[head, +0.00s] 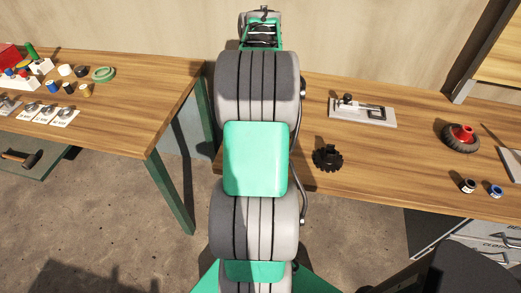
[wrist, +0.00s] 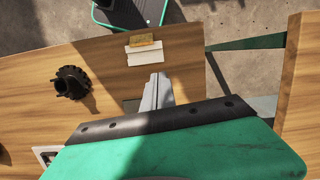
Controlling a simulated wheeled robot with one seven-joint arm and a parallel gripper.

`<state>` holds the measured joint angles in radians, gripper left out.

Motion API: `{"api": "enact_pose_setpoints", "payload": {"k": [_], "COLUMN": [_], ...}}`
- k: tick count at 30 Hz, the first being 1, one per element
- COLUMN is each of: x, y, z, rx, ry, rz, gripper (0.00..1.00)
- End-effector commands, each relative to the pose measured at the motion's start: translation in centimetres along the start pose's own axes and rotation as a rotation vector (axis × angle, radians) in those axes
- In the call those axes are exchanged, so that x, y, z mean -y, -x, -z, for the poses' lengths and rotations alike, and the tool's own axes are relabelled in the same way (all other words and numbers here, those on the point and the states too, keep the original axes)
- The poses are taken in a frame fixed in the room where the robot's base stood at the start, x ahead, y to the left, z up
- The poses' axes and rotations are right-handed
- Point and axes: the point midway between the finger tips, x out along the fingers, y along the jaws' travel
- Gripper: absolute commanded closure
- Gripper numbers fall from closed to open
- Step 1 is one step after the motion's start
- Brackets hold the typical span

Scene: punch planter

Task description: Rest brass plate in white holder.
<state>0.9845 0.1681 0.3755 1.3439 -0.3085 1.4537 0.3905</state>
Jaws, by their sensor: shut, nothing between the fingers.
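The white holder (wrist: 143,54) lies on the wooden bench near its edge in the wrist view. The brass plate (wrist: 145,42) shows as a small tan strip along the holder's far side. It looks to be touching or in the holder, but I cannot tell how it is seated. My gripper (wrist: 158,78) is shut and empty, with its fingertips a little short of the holder in the picture. Its height above the bench is unclear. In the head view my arm hides the holder, the plate and my fingers.
A black gear (wrist: 72,82) stands left of my fingers; it also shows in the head view (head: 327,158). A grey fixture (head: 362,112) and a red-hubbed wheel (head: 460,138) are farther right. A second table (head: 130,115) with small parts stands left, across a gap.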

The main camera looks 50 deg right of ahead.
Motion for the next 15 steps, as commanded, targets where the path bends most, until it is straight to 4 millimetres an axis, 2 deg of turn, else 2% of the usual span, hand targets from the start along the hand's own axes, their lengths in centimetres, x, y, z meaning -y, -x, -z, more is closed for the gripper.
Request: {"api": "enact_pose_setpoints", "payload": {"k": [1, 4, 8, 15], "x": [-2.2, -4.1, -4.0, -4.0], "y": [-0.4, -0.8, -2.3, -7.0], "z": [1.1, 1.8, 1.8, 1.5], "rx": [0.021, 0.040, 0.043, 0.042], "ry": [-0.050, -0.094, -0.095, -0.094], "rz": [0.003, 0.004, 0.003, 0.003], "gripper": [1.00, 1.00, 1.00, 1.00]}}
